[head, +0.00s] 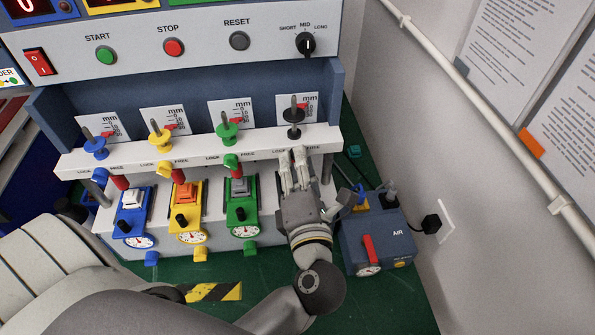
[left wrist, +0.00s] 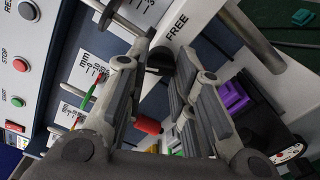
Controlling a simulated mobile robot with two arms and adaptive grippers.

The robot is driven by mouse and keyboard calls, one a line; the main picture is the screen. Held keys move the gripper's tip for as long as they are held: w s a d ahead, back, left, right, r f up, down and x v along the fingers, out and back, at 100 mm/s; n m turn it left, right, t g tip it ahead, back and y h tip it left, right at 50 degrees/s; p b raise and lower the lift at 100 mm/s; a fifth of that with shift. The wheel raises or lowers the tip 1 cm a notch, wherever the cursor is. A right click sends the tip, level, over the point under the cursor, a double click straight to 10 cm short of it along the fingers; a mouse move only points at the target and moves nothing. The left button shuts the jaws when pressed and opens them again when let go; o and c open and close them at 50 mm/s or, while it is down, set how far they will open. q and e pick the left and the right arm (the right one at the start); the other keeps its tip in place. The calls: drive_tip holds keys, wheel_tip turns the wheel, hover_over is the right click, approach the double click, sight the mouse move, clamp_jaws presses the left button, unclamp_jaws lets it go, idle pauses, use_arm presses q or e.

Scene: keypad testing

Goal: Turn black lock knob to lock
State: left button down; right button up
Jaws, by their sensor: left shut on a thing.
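The white rail (head: 190,150) carries LOCK and FREE labels below each coloured station. My left gripper (head: 293,158) is at the rightmost, black station, with its fingers against the rail front. In the left wrist view the black lock knob (left wrist: 160,60) shows between the fingertips, beside the word FREE. The gripper is shut on this knob. In the head view the fingers hide the knob and part of its labels, so its exact angle is unclear. My right gripper is not in view.
A black slider (head: 295,115) stands just above the gripper. Green (head: 243,210), yellow (head: 186,215) and blue (head: 134,215) gauge units are to the left. A blue AIR box (head: 395,242) with a red lever (head: 369,248) is close on the right, before the wall.

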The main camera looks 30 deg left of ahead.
use_arm(q)
drive_tip(key=shift+f+n+b, duration=0.15)
drive_tip(key=shift+n+b, duration=0.55)
drive_tip(key=shift+n, duration=0.35)
drive_tip(key=shift+f+n+b, duration=0.1)
drive_tip(key=shift+n+b, duration=0.6)
drive_tip(key=shift+n, duration=0.35)
drive_tip(key=c, duration=1.3)
unclamp_jaws()
drive_tip(key=shift+r, duration=0.1)
drive_tip(key=shift+o, duration=0.3)
drive_tip(key=shift+r, duration=0.1)
